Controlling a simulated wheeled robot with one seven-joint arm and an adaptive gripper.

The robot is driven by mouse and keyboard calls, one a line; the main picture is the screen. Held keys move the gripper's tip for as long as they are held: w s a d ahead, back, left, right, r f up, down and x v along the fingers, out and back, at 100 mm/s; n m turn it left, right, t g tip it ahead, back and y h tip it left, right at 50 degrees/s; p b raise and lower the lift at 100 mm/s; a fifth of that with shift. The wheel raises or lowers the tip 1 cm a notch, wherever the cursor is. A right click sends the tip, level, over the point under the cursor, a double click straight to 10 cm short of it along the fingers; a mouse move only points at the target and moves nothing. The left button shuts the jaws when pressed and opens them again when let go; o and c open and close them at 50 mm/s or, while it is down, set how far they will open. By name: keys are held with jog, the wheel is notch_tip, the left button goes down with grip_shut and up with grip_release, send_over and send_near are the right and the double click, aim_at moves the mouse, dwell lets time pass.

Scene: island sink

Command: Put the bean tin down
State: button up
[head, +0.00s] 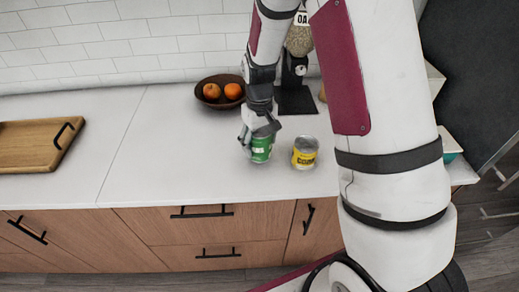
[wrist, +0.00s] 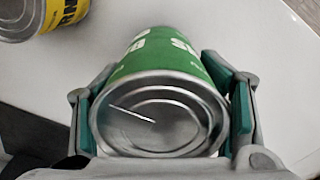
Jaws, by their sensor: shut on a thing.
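The green tin (head: 261,149) with white lettering, which I take as the bean tin, is at the counter near its front edge in the head view. My gripper (head: 259,137) is shut on it from above. In the wrist view the same tin (wrist: 160,105) shows its silver end between the two green-padded fingers of my gripper (wrist: 165,110). Whether its bottom touches the counter cannot be told. A yellow tin (head: 305,153) with dark lettering stands just right of it, apart; it also shows at the top left of the wrist view (wrist: 40,14).
The white counter (head: 165,140) is clear to the left of the tins. A brown bowl (head: 220,92) with orange fruit stands behind them, beside a dark appliance (head: 294,85). A wooden tray (head: 38,145) with a black handle lies at the far left.

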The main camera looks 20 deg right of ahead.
aim_at(259, 150)
jog(key=shift+w+f+p, duration=0.2)
jog(key=shift+f+p, duration=0.2)
jog(key=shift+f, duration=1.35)
jog(key=o, duration=1.6)
jog(key=shift+f, duration=0.15)
